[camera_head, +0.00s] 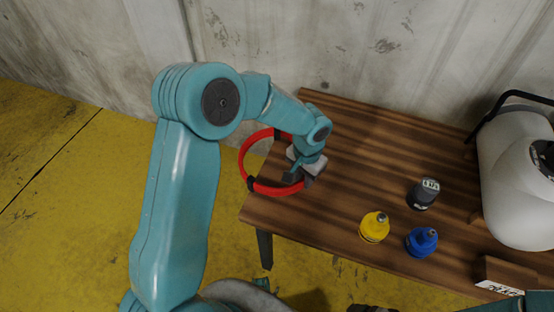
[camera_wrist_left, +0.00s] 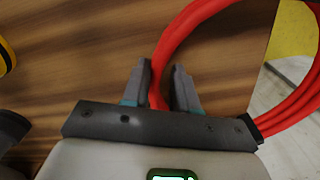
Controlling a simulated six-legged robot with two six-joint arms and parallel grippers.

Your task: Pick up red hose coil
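The red hose coil (camera_head: 284,190), a ring with black bands, is at the left edge of the wooden table (camera_head: 345,130), partly beyond that edge over the yellow floor. My left gripper (camera_head: 302,172) is at the coil's right side. In the left wrist view, the red hose (camera_wrist_left: 190,28) runs down between the two fingers of my left gripper (camera_wrist_left: 164,68). The fingers stand apart, with a narrow gap beside the hose. I cannot tell whether the coil rests on the table. My right gripper does not show.
A yellow bottle (camera_head: 374,227), a blue bottle (camera_head: 421,242) and a dark grey bottle (camera_head: 424,193) stand on the table's right part. A large white container (camera_head: 517,185) with a black handle stands at the right. A wall is behind. Table surface between coil and bottles is clear.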

